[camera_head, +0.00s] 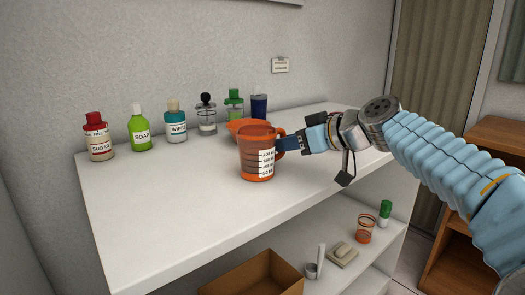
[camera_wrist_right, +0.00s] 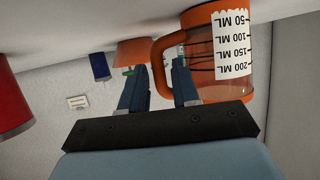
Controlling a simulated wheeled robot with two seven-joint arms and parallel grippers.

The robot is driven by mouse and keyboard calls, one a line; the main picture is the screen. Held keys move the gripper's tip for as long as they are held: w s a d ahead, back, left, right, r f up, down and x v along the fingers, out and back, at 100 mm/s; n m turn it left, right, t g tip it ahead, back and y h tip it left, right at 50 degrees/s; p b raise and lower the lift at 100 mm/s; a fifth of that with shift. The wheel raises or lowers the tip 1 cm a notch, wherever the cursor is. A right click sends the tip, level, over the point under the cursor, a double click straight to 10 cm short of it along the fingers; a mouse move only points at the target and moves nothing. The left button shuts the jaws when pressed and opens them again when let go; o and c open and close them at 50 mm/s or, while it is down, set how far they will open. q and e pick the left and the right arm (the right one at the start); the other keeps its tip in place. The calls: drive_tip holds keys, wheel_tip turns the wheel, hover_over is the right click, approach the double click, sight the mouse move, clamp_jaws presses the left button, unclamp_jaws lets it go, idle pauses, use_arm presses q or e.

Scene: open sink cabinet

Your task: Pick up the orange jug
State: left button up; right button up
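The orange jug (camera_head: 257,155) is see-through, has a white millilitre scale, and stands upright on the white counter in the head view. In the wrist view the jug (camera_wrist_right: 214,50) is upside down in the picture at upper right, its handle (camera_wrist_right: 158,62) facing my fingers. My right gripper (camera_head: 283,145) is at the handle side of the jug. In the wrist view the right gripper's fingers (camera_wrist_right: 160,82) are apart, one on each side of the handle bar, with some gap visible. Contact with the handle cannot be told. My left gripper is not in view.
An orange bowl (camera_head: 236,124) sits just behind the jug. Several bottles, among them soap (camera_head: 140,132), and a dark blue cup (camera_head: 259,104) line the wall. The counter (camera_head: 160,220) is clear at front left. A cardboard box (camera_head: 250,275) is below.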

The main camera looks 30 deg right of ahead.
drive_tip(key=shift+c, duration=0.4)
clamp_jaws()
drive_tip(key=shift+r, duration=0.15)
